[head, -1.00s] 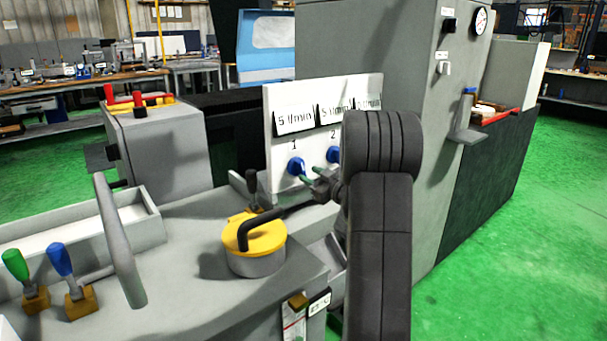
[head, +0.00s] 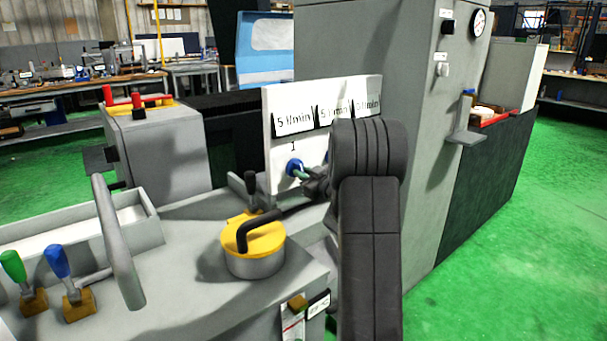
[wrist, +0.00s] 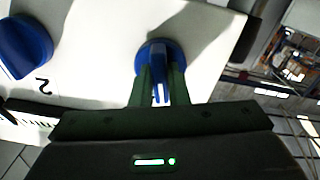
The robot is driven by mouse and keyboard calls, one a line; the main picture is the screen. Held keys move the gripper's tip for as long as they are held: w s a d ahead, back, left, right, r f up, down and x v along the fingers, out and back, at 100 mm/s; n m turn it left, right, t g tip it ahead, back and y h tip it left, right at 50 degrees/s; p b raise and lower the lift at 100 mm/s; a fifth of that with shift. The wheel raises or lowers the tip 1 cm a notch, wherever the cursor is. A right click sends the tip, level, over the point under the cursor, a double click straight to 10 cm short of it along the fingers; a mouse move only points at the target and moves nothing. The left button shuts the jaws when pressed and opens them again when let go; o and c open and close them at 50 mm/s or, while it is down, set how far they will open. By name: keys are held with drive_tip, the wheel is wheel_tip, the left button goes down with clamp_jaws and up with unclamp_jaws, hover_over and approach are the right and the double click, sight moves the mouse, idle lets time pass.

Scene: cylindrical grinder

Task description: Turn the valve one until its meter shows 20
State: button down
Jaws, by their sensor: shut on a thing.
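Valve one (head: 294,167) is a blue knob on the white panel (head: 284,100), under the label 1. Its meter (head: 293,122) reads 5 l/min. My gripper (head: 303,173) is at this knob with its green fingers. In the wrist view my gripper (wrist: 159,88) has a finger on either side of the knob's ridge, shut on valve one (wrist: 150,52). Another blue knob (wrist: 22,45) with a label 2 sits to its left there. In the head view my arm mostly hides that second knob.
A yellow-topped cylinder (head: 253,247) with a black bent handle stands just below my gripper. A black-knobbed lever (head: 251,185) is close to the panel's left. A grey bar (head: 117,240), a green lever (head: 13,268) and a blue lever (head: 58,262) are at left.

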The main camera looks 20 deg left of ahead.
drive_tip(key=shift+f, duration=0.1)
drive_tip(key=shift+n+b, duration=4.1)
drive_tip(key=shift+n, duration=0.6)
drive_tip(key=c, duration=1.4)
unclamp_jaws()
drive_tip(key=shift+d, duration=0.1)
drive_tip(key=p+v, duration=0.2)
drive_tip(key=v, duration=1.1)
drive_tip(key=shift+s+d, duration=0.15)
drive_tip(key=shift+d, duration=0.15)
